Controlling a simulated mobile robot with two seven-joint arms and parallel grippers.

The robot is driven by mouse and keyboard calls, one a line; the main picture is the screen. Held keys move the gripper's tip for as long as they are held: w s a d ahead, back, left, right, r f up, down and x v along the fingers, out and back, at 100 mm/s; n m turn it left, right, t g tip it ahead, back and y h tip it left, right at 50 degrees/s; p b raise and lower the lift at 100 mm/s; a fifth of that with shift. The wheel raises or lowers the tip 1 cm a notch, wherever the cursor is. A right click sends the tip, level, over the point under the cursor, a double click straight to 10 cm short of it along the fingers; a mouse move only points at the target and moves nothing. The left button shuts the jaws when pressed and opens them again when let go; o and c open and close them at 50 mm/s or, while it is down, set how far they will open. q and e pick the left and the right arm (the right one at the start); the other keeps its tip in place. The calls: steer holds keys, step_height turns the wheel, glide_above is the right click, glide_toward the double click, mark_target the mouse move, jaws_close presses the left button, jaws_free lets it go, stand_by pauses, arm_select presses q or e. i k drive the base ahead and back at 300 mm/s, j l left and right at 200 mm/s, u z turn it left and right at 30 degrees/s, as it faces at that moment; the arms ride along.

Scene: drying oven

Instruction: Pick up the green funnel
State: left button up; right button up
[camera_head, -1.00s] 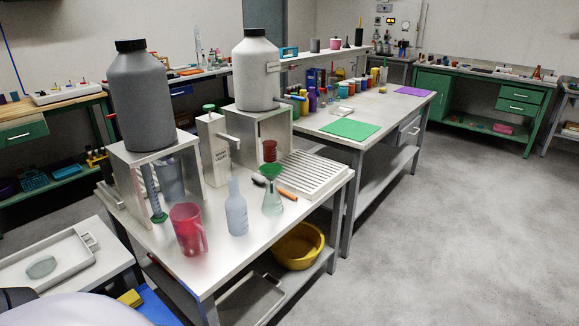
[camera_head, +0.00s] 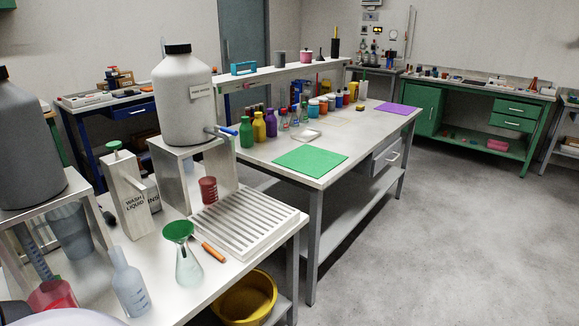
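The green funnel (camera_head: 179,231) sits in the mouth of a clear conical flask (camera_head: 188,266) on the near bench. The flask stands upright, left of the ribbed draining rack. An orange-handled tool (camera_head: 208,248) lies on the bench just right of the funnel. Neither of my grippers shows in the head view.
A clear bottle (camera_head: 127,283) and a red jug (camera_head: 52,296) stand left of the flask. A wash-liquid dispenser (camera_head: 130,195) and a white carboy on a metal stand (camera_head: 184,100) rise behind. A draining rack (camera_head: 243,222) lies to the right. Open floor (camera_head: 400,260) lies to the right.

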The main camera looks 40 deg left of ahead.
mark_target(179, 230)
steer(key=i+u, duration=0.3)
steer(key=i, duration=0.2)
steer(key=i+l+u, duration=0.3)
steer(key=i, duration=0.15)
steer(key=i+u, duration=0.15)
steer(key=u, duration=0.25)
steer(key=i+u, duration=0.15)
steer(key=u, duration=0.25)
steer(key=i+l+u, duration=0.1)
steer(key=u, duration=0.3)
steer(key=i, duration=0.05)
